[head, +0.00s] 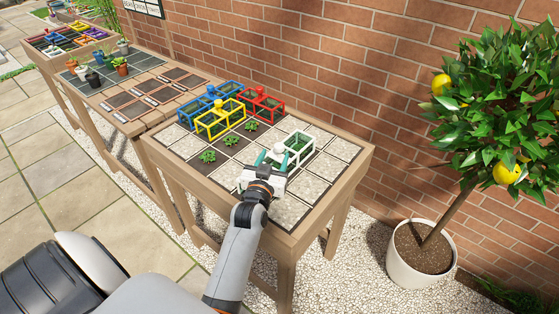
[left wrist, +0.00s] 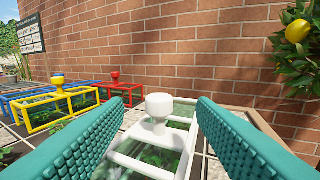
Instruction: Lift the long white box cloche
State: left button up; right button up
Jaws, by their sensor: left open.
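The long white box cloche (head: 299,152) stands on the gridded top of the near table. It has a white frame, clear panes and green plants inside. In the left wrist view its white knob (left wrist: 158,107) stands up from the frame (left wrist: 140,159). My left gripper (head: 270,157) is at the cloche's near side in the head view. In the left wrist view its teal fingers (left wrist: 160,115) are open, one on each side of the knob, with a gap to it. The fingers hold nothing. My right gripper is not in view.
A yellow cloche (head: 220,119), a blue cloche (head: 196,105) and a red cloche (head: 262,103) stand to the left. Small green plants (head: 208,156) sit in dark squares. A brick wall (head: 330,60) is behind. A potted lemon tree (head: 421,253) stands right of the table.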

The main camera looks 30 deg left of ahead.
aim_at(278, 150)
pick_arm(q)
jog(key=shift+f+x, duration=0.15)
jog(key=shift+x, duration=1.45)
jog(key=shift+f+x, duration=0.15)
jog(key=shift+x, duration=1.45)
jog(key=shift+s, duration=0.1)
grip_shut()
